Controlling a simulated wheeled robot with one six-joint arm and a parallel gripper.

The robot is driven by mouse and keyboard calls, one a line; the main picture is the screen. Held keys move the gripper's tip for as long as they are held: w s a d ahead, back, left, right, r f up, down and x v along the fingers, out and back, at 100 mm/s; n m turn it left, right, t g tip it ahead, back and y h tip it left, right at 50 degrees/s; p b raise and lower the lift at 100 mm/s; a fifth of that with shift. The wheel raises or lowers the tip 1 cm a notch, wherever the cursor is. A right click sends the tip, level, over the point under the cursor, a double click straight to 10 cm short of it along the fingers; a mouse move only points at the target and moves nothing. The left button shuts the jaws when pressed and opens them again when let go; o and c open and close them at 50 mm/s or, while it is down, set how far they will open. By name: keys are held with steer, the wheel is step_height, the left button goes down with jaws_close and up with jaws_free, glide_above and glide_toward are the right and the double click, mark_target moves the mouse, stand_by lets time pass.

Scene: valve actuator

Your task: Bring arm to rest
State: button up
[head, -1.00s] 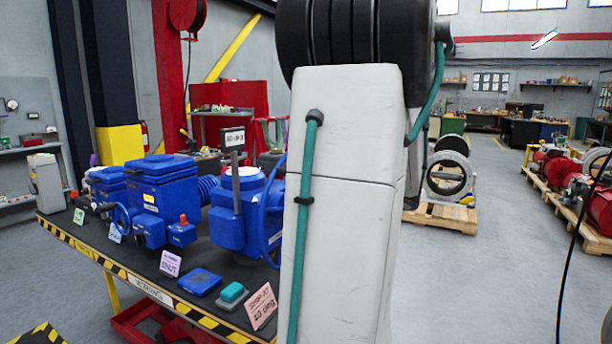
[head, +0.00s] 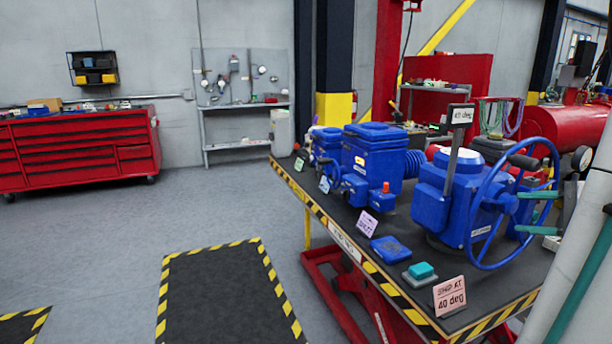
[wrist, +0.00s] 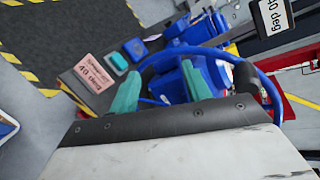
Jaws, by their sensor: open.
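My gripper (wrist: 160,90) is open, with two teal fingers apart and nothing held between them. In the head view the teal fingertips (head: 536,211) show at the right, by the blue handwheel (head: 478,235). The handwheel is on a blue valve actuator (head: 440,195) and carries a dark handle (head: 522,161). In the wrist view the wheel (wrist: 262,78) lies beyond and around the fingers; I cannot tell if they touch it. A sign on a post (head: 460,116) reads 40 deg. A pink card (head: 450,296) reads 40 deg too.
The black bench (head: 385,255) has a striped edge and a red lift base. It holds another blue actuator (head: 372,160), a blue box (head: 389,251) and a teal-topped button (head: 420,271). A red tool cabinet (head: 80,150) stands at far left. Open floor lies left of the bench.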

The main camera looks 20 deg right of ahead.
steer(key=a+f+n+g+y, duration=0.1)
steer(key=a+f+n+g, duration=0.2)
steer(key=a, duration=0.4)
steer(key=w+a+f+n+g+y, duration=0.1)
steer(key=a+n+g, duration=0.25)
steer(key=a, duration=0.35)
steer(key=a+f+n+g+y, duration=0.1)
steer(key=a+f+n+g, duration=0.1)
steer(key=a+g, duration=0.35)
steer(key=s+a+n+h, duration=0.1)
steer(key=a+n+h, duration=0.1)
steer(key=a+n, duration=0.4)
steer(key=s+a+r+n+h, duration=0.1)
steer(key=s+a+n+h, duration=0.1)
steer(key=a+n, duration=0.4)
steer(key=a+h, duration=0.1)
steer(key=a, duration=0.3)
steer(key=shift+s+n, duration=0.25)
steer(key=shift+n, duration=0.1)
steer(key=shift+r, duration=0.1)
